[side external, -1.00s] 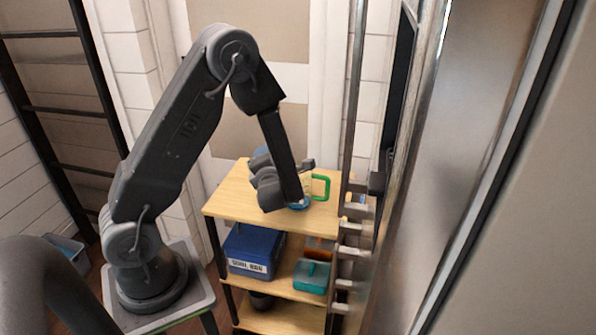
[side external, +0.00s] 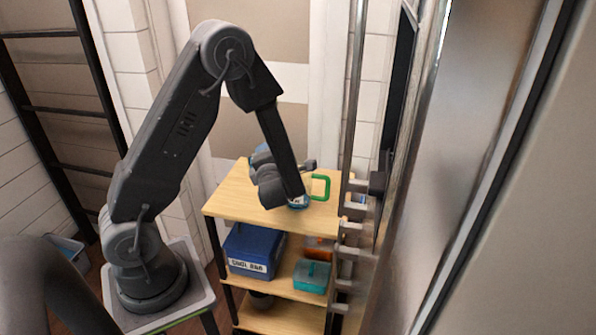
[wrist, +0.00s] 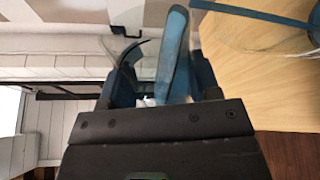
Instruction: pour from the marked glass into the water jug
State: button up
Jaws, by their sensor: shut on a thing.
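My gripper (wrist: 163,85) is shut on a glass with a blue strip (wrist: 174,55) that runs upright between the fingers in the wrist view. A clear curved edge shows left of the strip. No mark on it can be read. In the side view my gripper is low over the shelf top, mostly hidden by my wrist. A green handle (side external: 321,187), seemingly the water jug's, stands at the right of the shelf top; the body beside it is hard to make out. A clear vessel with a blue rim (wrist: 262,14) is at the wrist view's upper right; I cannot tell whether it is the jug.
The wooden shelf top (side external: 236,201) is bare at its front left. A blue bin (side external: 250,252) and a teal box (side external: 312,276) are on the shelf below. A metal rail with rungs (side external: 350,228) stands close on the right.

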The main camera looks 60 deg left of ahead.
jog(key=shift+w+d+r+m, duration=0.2)
jog(key=shift+w+r+m, duration=0.45)
jog(key=shift+m, duration=0.25)
dwell(0.8)
jog(key=shift+w+d+r+m+g, duration=0.1)
jog(key=shift+w+r+m+g, duration=0.2)
jog(key=shift+m, duration=0.5)
dwell(0.5)
jog(key=shift+w+f+m, duration=0.1)
jog(key=shift+f+m, duration=0.15)
jog(key=shift+m, duration=0.25)
dwell(0.4)
